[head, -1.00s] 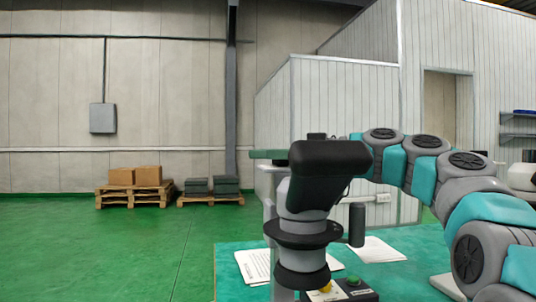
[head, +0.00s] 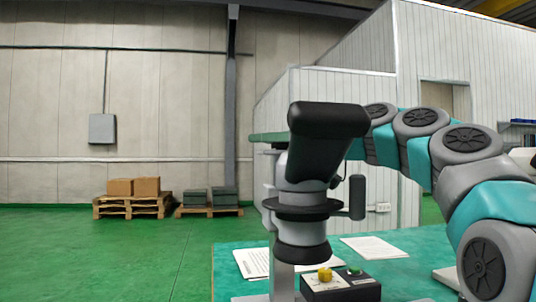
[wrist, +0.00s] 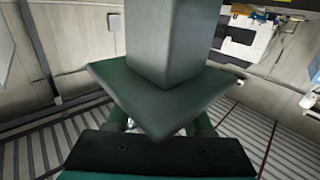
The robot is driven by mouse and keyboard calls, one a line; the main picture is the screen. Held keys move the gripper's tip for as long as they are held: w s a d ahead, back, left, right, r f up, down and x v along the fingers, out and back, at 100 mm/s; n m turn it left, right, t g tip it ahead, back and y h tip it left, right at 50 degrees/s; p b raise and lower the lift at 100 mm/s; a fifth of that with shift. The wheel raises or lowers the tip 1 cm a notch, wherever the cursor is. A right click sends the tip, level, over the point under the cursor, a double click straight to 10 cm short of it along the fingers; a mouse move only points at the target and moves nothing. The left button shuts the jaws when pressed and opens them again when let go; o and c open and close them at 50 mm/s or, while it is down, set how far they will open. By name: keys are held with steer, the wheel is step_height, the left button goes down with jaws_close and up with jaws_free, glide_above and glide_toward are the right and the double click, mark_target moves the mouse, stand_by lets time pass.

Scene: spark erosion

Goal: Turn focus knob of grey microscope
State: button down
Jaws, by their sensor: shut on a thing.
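The microscope (head: 306,160) stands upright at the middle of the head view. It has a black head, a grey body, a dark ring and a dark lower end. A black cylinder (head: 357,197) sticks out at its right side. My arm passes behind the black head, which hides my gripper there. In the wrist view my gripper (wrist: 160,122) shows its dark green fingers, shut on the focus knob. A grey-green square plate (wrist: 125,88) with a thick post (wrist: 165,40) stands before the fingers and hides their tips and the grip.
A control box (head: 340,288) with a yellow knob and a green button sits below the microscope on the teal tabletop (head: 412,268). Paper sheets (head: 375,247) lie behind it. Pallets with boxes (head: 133,187) stand far left. The green floor at left is clear.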

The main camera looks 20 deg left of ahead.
stand_by(0.3)
steer(key=shift+c, duration=1.4)
jaws_free()
steer(key=b+v, duration=0.1)
steer(key=v, duration=0.6)
steer(key=shift+s+d, duration=0.1)
steer(key=shift+d, duration=0.3)
